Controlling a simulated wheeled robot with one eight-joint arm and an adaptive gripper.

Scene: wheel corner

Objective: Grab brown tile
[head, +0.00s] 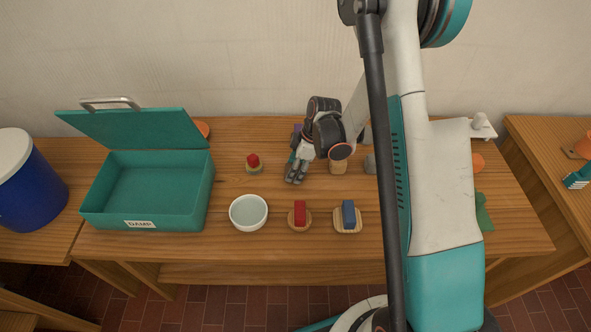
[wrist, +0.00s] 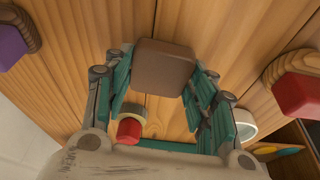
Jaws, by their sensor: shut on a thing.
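The brown tile (wrist: 164,67) is a rounded square block in the wrist view, between the two green-linked fingers of my gripper (wrist: 155,75). My gripper is shut on it. In the head view my gripper (head: 295,172) is over the middle of the table, right of the small stand with a red piece. The tile cannot be made out clearly in the head view, as the gripper covers it. Whether it touches the table is hard to tell.
An open green box (head: 148,190) stands left on the wooden table. A white bowl (head: 248,212), a red block (head: 300,213) and a blue block (head: 348,214) line the front. A red-topped piece (head: 253,162) is left of my gripper. A purple block (wrist: 12,46) shows in the wrist view.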

